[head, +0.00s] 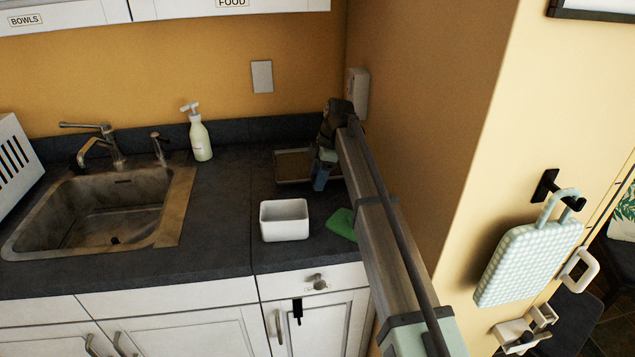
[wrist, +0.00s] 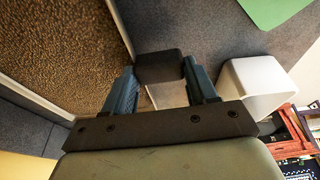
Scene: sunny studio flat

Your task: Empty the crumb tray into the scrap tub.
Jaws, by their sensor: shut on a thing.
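The crumb tray (head: 277,181) is a shallow, pale-rimmed tray with a layer of brown crumbs, at the back of the counter by the right wall. It looks about level; I cannot tell whether it rests on the counter or sits slightly above it. In the wrist view, the tray (wrist: 38,100) fills the left side, crumbs inside. My gripper (head: 321,172) is at the tray's right side, its blue fingers (wrist: 158,68) shut on the tray's dark handle. The scrap tub, a white open box (head: 285,228), stands nearer the counter's front; it also shows in the wrist view (wrist: 258,78).
A flat green item (head: 341,224) lies right of the tub, under my arm. A soap bottle (head: 200,137) and a sink (head: 105,210) are to the left. The right wall is close beside my arm. Counter between sink and tub is clear.

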